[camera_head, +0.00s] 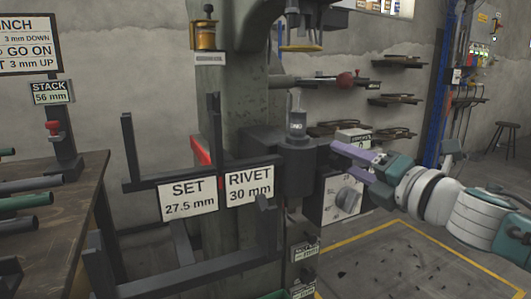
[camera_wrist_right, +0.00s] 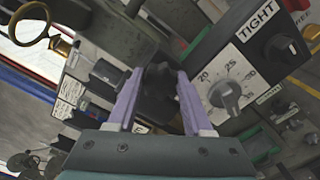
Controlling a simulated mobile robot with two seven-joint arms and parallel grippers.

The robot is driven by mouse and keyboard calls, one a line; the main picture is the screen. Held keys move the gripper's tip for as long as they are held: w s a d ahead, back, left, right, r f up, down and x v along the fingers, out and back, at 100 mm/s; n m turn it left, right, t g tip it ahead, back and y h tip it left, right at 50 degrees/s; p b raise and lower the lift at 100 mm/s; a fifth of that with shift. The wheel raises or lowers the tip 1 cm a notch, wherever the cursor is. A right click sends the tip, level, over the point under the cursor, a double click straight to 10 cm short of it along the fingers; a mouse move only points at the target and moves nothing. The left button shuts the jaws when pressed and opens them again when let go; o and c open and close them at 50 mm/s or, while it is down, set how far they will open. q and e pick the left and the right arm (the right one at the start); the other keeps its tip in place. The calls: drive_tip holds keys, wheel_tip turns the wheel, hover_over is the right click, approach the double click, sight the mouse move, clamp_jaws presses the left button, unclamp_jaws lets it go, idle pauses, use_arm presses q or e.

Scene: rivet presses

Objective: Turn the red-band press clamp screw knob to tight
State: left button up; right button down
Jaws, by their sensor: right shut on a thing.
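My right gripper (camera_head: 343,159) reaches in from the right in the head view, at the right side of the dark press head (camera_head: 282,145). In the right wrist view, its two purple fingers (camera_wrist_right: 157,82) are shut on a dark knob (camera_wrist_right: 156,96), one finger on each side. The knob's far side and its screw are partly hidden. The TIGHT label (camera_wrist_right: 262,33) is on a dark box to the right of the fingers. In the head view the gripped knob is hard to make out behind the fingers. My left gripper is in neither view.
A grey dial knob (camera_wrist_right: 226,96) on a white numbered plate is close to the right finger; it also shows in the head view (camera_head: 348,200). Dark fork arms (camera_head: 195,270) with SET and RIVET signs (camera_head: 250,186) jut out at the left. A workbench (camera_head: 60,190) is far left.

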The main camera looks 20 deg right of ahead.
drive_tip(key=m+p, duration=0.1)
drive_tip(key=m, duration=0.4)
drive_tip(key=shift+m, duration=0.4)
drive_tip(key=m+p, duration=0.2)
drive_tip(key=m, duration=0.3)
drive_tip(key=shift+f, duration=0.1)
drive_tip(key=m+p, duration=0.1)
drive_tip(key=m, duration=0.4)
drive_tip(key=shift+f+m, duration=0.1)
drive_tip(key=shift+m, duration=0.3)
drive_tip(key=m, duration=0.4)
drive_tip(key=shift+a+m+p, duration=0.15)
drive_tip(key=shift+m+p, duration=0.15)
drive_tip(key=shift+p, duration=0.1)
drive_tip(key=shift+m, duration=0.3)
drive_tip(key=shift+c, duration=1.5)
unclamp_jaws()
drive_tip(key=shift+f, duration=0.1)
drive_tip(key=shift+s, duration=0.15)
